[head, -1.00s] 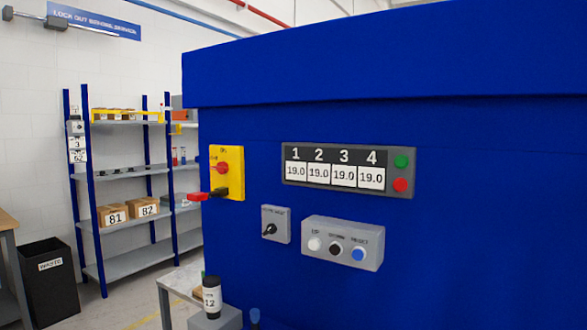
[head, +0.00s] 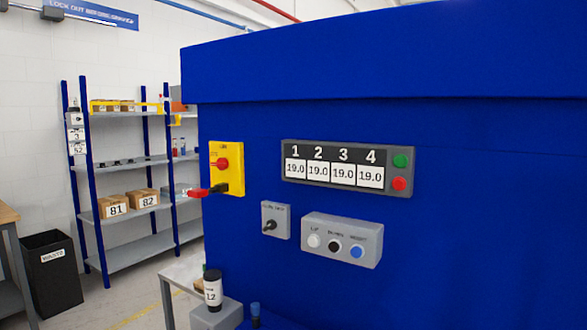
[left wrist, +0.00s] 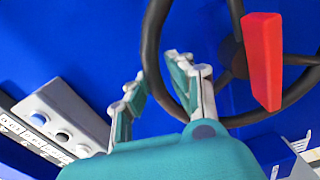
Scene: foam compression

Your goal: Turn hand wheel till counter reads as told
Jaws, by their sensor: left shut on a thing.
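The dark hand wheel (left wrist: 150,47) shows in the left wrist view against the blue machine, with part of its rim cut off by the frame. A long red block (left wrist: 263,60) lies over its spokes near the hub. My left gripper (left wrist: 157,77) has one finger on each side of the rim and is shut on it. The counter panel (head: 346,166) in the head view has windows headed 1 to 4, and each reads 19.0. The wheel and both grippers are out of the head view.
A grey box with three buttons (head: 341,258), a small switch box (head: 275,220) and a yellow switch plate (head: 227,168) are on the machine front. A black-capped bottle (head: 213,291) stands at lower left. Shelves (head: 125,160) and a black bin (head: 51,272) stand behind.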

